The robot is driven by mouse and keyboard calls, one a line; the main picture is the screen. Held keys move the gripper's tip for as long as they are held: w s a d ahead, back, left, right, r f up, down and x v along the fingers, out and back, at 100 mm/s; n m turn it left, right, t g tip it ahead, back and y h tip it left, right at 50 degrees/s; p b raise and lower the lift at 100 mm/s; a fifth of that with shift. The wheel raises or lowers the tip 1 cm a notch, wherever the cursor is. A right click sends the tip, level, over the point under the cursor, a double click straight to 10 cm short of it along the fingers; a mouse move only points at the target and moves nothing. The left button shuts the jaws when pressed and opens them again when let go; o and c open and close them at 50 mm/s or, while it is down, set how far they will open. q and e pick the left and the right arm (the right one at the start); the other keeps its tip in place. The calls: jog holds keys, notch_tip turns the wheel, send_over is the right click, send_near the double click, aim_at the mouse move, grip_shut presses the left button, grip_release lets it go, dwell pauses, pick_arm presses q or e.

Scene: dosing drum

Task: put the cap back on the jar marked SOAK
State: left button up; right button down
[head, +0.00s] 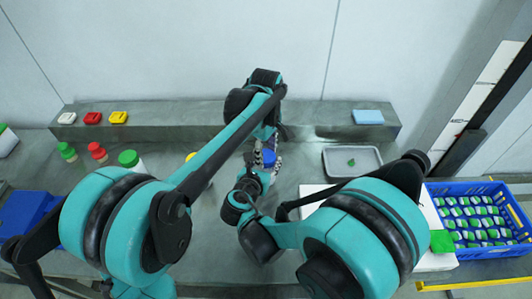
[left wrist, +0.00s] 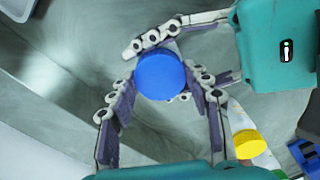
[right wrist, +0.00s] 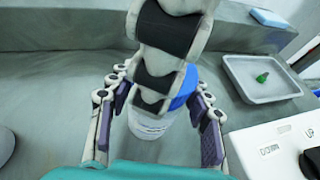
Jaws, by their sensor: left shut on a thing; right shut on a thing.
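A white jar (right wrist: 148,128) stands on the bench near its middle, between the fingers of my right gripper (right wrist: 157,88), which is shut on it. The blue cap (left wrist: 160,75) is at the jar's mouth, held by my left gripper (left wrist: 158,88), which is shut around it. The cap also shows in the head view (head: 269,156) and in the right wrist view (right wrist: 186,86), partly behind a left finger. I cannot tell whether it is seated or just resting. No label can be read on the jar.
Jars with green (head: 128,158) and red (head: 97,151) caps stand at the left. A yellow-capped jar (left wrist: 249,143) stands close by. A grey tray (head: 326,165), a white board (right wrist: 250,140) and a blue crate (head: 432,190) lie right. A raised ledge (head: 200,115) runs behind.

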pick_arm(q)
jog(key=shift+m, duration=0.6)
jog(key=o, duration=1.3)
jog(key=shift+r, duration=2.25)
